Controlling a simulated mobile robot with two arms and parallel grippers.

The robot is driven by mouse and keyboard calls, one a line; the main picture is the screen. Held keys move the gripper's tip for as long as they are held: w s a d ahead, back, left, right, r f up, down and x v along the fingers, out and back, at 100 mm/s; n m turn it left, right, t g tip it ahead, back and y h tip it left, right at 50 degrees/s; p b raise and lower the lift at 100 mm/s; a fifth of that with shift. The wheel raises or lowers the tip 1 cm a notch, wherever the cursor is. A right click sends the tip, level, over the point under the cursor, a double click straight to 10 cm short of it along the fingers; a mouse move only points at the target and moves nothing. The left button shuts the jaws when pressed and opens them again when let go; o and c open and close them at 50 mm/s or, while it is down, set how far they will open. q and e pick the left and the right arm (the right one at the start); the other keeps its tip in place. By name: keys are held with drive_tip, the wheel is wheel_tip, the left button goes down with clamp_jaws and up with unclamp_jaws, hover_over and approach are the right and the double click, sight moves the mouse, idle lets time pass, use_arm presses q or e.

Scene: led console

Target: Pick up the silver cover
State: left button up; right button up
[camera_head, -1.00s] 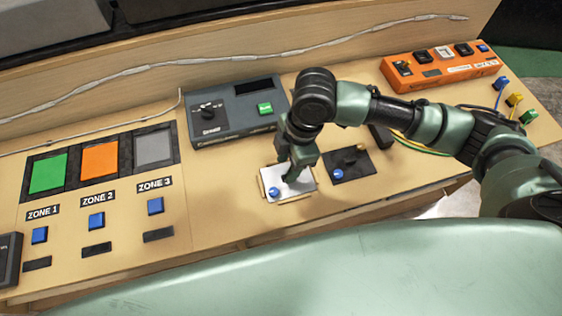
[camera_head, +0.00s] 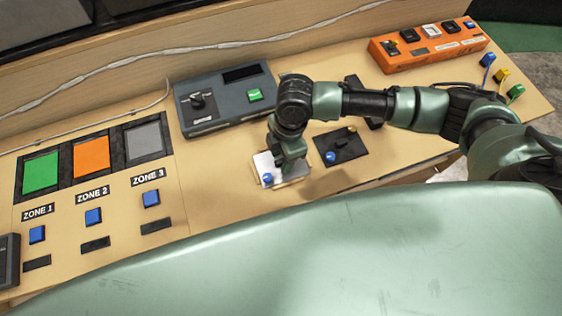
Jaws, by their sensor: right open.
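The silver cover (camera_head: 264,165) is a bright, flat plate lying on the wooden console top, with a blue knob (camera_head: 267,179) near its front left corner. My right gripper (camera_head: 291,166) points down over the right part of the cover and hides some of it. The gripper is open. Its fingertips are small and partly hidden, so I cannot tell whether they touch the cover. My left gripper is out of view.
A black plate (camera_head: 345,145) with a blue knob lies just right of the cover. A dark grey box (camera_head: 225,108) with a dial and green button stands behind. An orange switch box (camera_head: 428,48) stands at the back right. Zone panels (camera_head: 92,157) lie left.

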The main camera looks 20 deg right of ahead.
clamp_jaws()
idle(1.4)
